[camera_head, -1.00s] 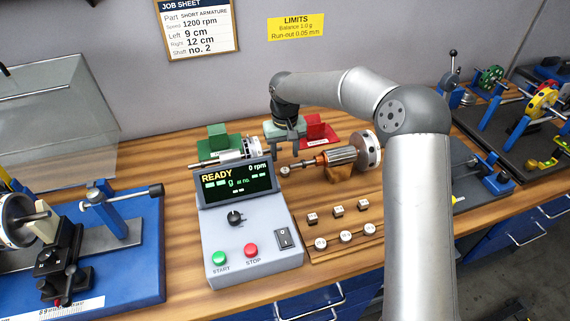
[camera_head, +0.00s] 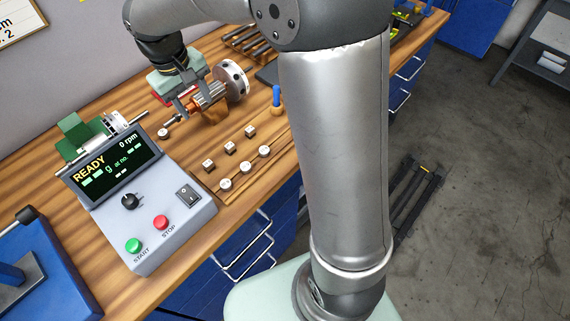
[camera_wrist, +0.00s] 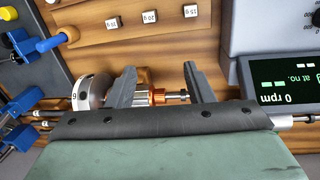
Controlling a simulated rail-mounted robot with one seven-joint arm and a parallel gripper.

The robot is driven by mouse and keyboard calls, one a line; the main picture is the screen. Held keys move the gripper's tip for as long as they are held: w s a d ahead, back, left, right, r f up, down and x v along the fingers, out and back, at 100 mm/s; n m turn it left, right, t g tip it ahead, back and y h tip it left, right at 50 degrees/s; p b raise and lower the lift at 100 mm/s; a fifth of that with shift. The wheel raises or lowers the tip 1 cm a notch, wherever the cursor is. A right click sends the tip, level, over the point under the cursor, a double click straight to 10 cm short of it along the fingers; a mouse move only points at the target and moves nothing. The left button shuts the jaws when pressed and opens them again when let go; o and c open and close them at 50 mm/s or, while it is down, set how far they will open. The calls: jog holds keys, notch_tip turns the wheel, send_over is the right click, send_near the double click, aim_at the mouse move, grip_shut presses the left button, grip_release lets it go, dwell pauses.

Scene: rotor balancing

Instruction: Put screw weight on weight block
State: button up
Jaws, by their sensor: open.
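Two rows of small silver weights, cube-shaped ones (camera_head: 230,148) and round ones (camera_head: 246,167), stand on a wooden board, which I take for the weight block (camera_head: 236,187). Labelled cubes also show at the top of the wrist view (camera_wrist: 149,16). My gripper (camera_head: 190,103) is open, behind the board, above the rotor (camera_head: 207,94). In the wrist view its fingers (camera_wrist: 160,82) stand apart with the rotor's copper part and shaft showing between them; contact is unclear.
The rotor has a disc (camera_head: 232,80) at one end and rests on a wooden stand (camera_head: 214,114). The control box (camera_head: 150,195) reads READY, 0 rpm, left of the board. A blue-handled tool (camera_head: 276,97) stands right of it.

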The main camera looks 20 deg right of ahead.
jog(key=s+d+m, duration=0.1)
jog(key=s+d, duration=0.7)
jog(key=s, duration=0.2)
jog(key=shift+s+r+m, duration=0.2)
jog(key=shift+s+m, duration=0.05)
jog(key=shift+m, duration=0.15)
jog(key=shift+o, duration=0.5)
jog(key=s+d+f+m, duration=0.1)
jog(key=s+d, duration=0.1)
jog(key=s, duration=0.4)
jog(key=s+d+f+m+y, duration=0.1)
jog(key=s+d+f, duration=0.1)
jog(key=s, duration=0.4)
jog(key=shift+s+d+f, duration=0.25)
